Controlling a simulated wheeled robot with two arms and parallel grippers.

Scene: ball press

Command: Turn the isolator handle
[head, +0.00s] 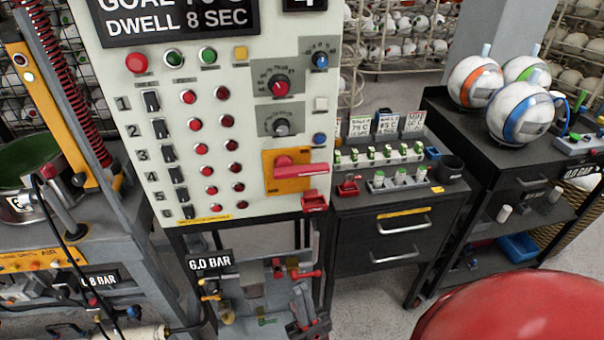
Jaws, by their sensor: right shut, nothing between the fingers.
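The isolator handle (302,171) is a red bar on a yellow-orange plate (272,184), low on the right side of the cream control panel (155,75). The bar lies about level, and its free end reaches right past the panel's edge. A small red holder (315,201) sits just below that end. Nothing touches the handle. I see no fingers of either gripper. A large smooth red rounded shape fills the bottom right corner; I cannot tell which part it is.
The panel carries knobs, rows of red lamps and black switches. A dark drawer cabinet (382,245) stands right of it, with another holding striped balls (474,80) beyond. Below the panel is pneumatic hardware with a 6.0 BAR sign (209,262). A yellow post (45,110) stands left.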

